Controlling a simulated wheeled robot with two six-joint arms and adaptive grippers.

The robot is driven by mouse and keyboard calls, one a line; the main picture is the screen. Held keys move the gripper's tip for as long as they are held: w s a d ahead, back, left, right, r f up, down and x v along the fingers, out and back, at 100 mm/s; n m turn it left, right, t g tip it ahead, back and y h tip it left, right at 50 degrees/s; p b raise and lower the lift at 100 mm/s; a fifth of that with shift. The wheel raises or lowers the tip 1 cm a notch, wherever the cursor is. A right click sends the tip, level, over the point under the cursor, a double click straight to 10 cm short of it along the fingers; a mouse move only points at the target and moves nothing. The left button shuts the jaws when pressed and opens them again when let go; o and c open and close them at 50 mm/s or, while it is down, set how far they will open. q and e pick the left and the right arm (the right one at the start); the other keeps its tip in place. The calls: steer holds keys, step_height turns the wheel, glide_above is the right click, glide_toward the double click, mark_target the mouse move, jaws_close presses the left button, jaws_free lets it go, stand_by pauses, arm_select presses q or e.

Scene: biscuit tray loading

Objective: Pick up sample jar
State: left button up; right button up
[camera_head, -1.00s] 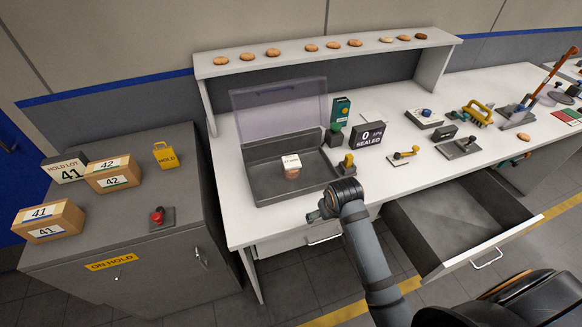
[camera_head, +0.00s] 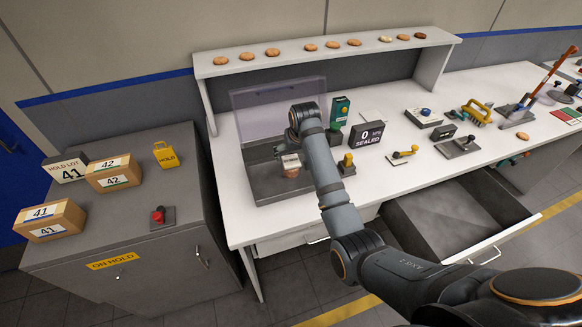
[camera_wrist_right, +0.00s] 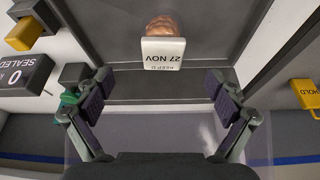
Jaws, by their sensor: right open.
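The sample jar (camera_head: 292,171), with brown contents and a white label, stands in the open grey case (camera_head: 262,190). In the right wrist view the jar (camera_wrist_right: 161,27) shows its brown contents at the top edge, beside a white tag (camera_wrist_right: 163,52) reading 27 NOV. My right gripper (camera_head: 283,151) is over the case, close to the jar, its fingers partly hidden by my arm in the head view. In the wrist view the right gripper (camera_wrist_right: 160,88) is open and empty, its two fingers apart, with the tag just beyond their tips. My left gripper is not in view.
The case's clear lid (camera_head: 262,106) stands raised behind my right gripper. A green-and-black device (camera_head: 339,112), a SEALED display (camera_head: 367,135) and a yellow-topped piece (camera_head: 346,163) stand right of the case. An open drawer (camera_head: 450,222) juts out at the front.

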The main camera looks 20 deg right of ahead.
mark_target(291, 161)
steer(key=x, duration=0.3)
steer(key=shift+w+a+f+p, duration=0.15)
steer(key=shift+f+p, duration=0.1)
steer(key=shift+p, duration=0.2)
steer(key=p+x, duration=0.1)
steer(key=x, duration=0.2)
steer(key=shift+w+f, duration=0.25)
steer(key=shift+f, duration=0.05)
steer(key=shift+w+f, duration=0.2)
steer(key=shift+f, duration=0.25)
steer(key=shift+c, duration=0.4)
steer(key=c, duration=1.2)
